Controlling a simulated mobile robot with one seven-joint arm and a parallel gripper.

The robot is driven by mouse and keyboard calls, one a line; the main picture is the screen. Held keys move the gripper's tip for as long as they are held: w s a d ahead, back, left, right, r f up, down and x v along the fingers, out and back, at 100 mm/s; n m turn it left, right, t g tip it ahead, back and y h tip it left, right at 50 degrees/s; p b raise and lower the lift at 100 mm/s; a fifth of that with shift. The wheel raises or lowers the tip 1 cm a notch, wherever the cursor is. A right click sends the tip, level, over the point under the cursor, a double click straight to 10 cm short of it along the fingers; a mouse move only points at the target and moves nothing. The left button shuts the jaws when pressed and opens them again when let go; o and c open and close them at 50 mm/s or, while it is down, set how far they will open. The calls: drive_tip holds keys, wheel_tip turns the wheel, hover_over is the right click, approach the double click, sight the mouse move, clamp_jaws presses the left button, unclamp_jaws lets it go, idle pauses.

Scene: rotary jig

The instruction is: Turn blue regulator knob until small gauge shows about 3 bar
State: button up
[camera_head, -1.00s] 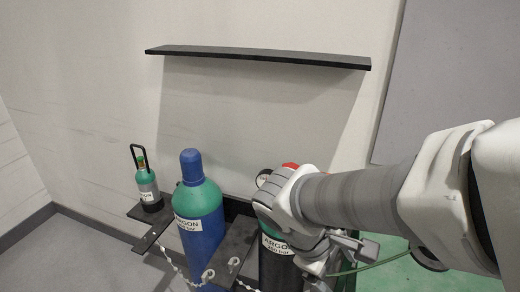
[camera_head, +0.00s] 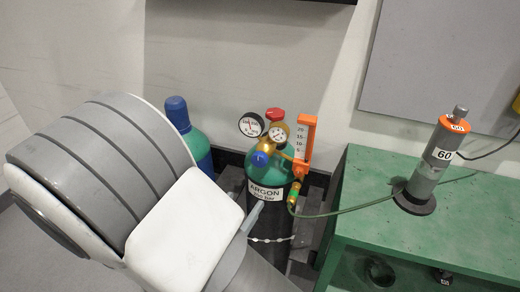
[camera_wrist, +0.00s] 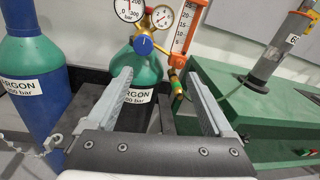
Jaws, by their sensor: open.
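The blue regulator knob (camera_head: 260,159) faces outward at the front of the brass regulator on the green-topped argon cylinder (camera_head: 270,180). In the wrist view the knob (camera_wrist: 143,45) is beyond and above the gap between my fingers, not touched. The small gauge (camera_head: 278,134) sits just above the knob, and also shows in the wrist view (camera_wrist: 162,16); its needle is too small to read surely. A larger gauge (camera_head: 251,125) is to its left. My gripper (camera_wrist: 159,78) is open and empty, its two fingers pointing toward the cylinder. In the head view my arm hides most of the gripper.
An orange flowmeter (camera_head: 304,145) stands right of the regulator, with a green hose leading to the green bench (camera_head: 430,235). A grey torch-like cylinder labelled 60 (camera_head: 432,160) stands there. A blue argon cylinder (camera_wrist: 32,75) with a chain is close at left.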

drive_tip(key=a+f+n+t+y, duration=0.1)
drive_tip(key=a+n+y, duration=0.1)
drive_tip(key=b, duration=0.1)
approach(258, 162)
drive_tip(key=x, duration=0.9)
drive_tip(key=shift+w+d, duration=0.15)
drive_tip(key=shift+w, duration=0.1)
drive_tip(key=shift+c, duration=0.3)
clamp_jaws()
